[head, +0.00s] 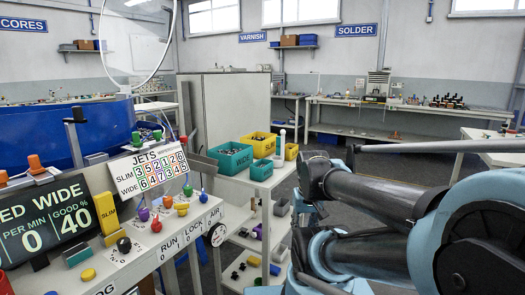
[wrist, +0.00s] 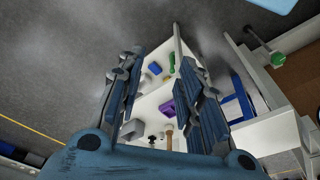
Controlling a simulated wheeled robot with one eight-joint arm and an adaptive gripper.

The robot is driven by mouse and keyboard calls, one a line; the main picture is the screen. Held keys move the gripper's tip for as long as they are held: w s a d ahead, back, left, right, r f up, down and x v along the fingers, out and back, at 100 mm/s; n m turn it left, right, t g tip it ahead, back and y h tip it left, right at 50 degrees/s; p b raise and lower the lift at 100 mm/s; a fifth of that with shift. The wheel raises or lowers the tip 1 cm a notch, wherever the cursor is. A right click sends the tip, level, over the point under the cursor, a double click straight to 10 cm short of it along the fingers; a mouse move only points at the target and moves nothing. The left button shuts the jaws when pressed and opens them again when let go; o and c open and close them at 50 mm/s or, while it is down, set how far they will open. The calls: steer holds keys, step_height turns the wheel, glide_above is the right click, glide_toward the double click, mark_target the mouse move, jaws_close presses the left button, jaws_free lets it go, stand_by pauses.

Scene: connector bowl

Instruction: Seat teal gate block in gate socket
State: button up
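A small block with a teal-grey top (head: 77,256) lies on the console at the lower left of the head view; I cannot tell for sure that it is the teal gate block. A yellow block marked SLIM (head: 107,213) stands upright beside the dark display; I cannot make out a socket under it. My gripper (wrist: 158,65) is open in the wrist view, its two blue fingers apart with no object held between them. Beyond the fingers is a white shelf with loose parts. In the head view my arm reaches in from the right, and I cannot make out the fingers.
A teal WIDE bin (head: 232,160) and a yellow bin (head: 257,142) stand on the white cart. Its shelves hold loose parts, including a purple one (wrist: 167,107). Knobs, such as a red one (head: 156,226), line the console (head: 190,236). Grey floor lies right of the cart.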

steer(key=shift+w+a, duration=0.2)
steer(key=shift+w, duration=0.3)
steer(key=shift+o, duration=0.6)
steer(key=w+r+m+y, duration=0.3)
steer(key=w+r+m, duration=1.5)
steer(key=w+r, duration=0.9)
steer(key=w+d+r+m, duration=0.2)
steer(key=w+r+m, duration=0.15)
steer(key=w, duration=0.35)
steer(key=w+d+r+m, duration=0.2)
steer(key=w+m, duration=0.2)
steer(key=w, duration=0.2)
steer(key=shift+y, duration=0.3)
steer(key=x, duration=1.1)
steer(key=shift+w+a+f, duration=0.1)
steer(key=shift+a, duration=0.2)
steer(key=shift+x, duration=2.7)
steer(key=shift+w+d, duration=0.1)
steer(key=shift+d, duration=0.05)
jaws_close()
